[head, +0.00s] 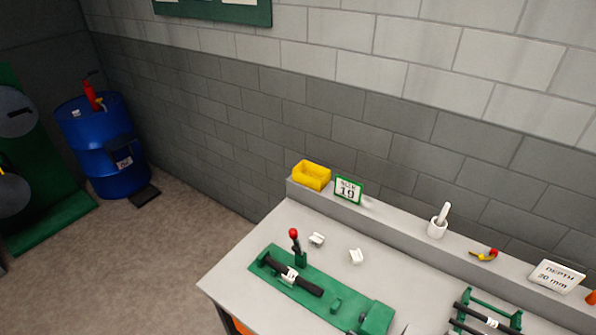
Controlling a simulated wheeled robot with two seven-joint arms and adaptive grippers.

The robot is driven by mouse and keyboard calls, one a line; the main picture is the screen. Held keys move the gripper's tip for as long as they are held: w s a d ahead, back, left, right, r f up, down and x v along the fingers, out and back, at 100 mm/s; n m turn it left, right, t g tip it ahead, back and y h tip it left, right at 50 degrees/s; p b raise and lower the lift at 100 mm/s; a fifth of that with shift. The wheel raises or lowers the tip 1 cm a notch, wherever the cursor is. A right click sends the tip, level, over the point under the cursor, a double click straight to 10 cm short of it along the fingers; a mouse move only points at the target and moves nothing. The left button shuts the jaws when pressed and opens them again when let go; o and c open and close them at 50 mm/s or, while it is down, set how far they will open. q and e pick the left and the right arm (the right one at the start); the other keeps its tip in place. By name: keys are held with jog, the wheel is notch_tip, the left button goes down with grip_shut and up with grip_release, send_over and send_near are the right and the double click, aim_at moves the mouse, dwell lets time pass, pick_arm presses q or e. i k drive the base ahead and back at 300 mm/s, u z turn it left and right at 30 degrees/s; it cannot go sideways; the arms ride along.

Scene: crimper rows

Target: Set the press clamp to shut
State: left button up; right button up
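The press clamp appears to be the upright black lever with a red knob (294,236), standing at the back left of a green press base (325,303) on the grey bench. The lever leans slightly left. A black cylinder with a white label (291,275) lies along the base in front of the lever. A green block (372,318) sits at the right end of the base, partly cut by the frame edge. I cannot tell the clamp's exact state from the lever. Neither of my grippers is in view.
Two small white blocks (317,239) lie behind the press. A green rack (486,316) with black bars is at the right. The back ledge holds a yellow bin (312,175), a number sign (348,190), a white cup (438,227) and a depth card (557,276). A blue drum (104,150) stands left.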

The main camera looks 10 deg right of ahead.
aim_at(293, 233)
jog(key=z, duration=2.55)
jog(key=k, duration=1.2)
jog(key=u, duration=1.65)
jog(key=i, duration=0.5)
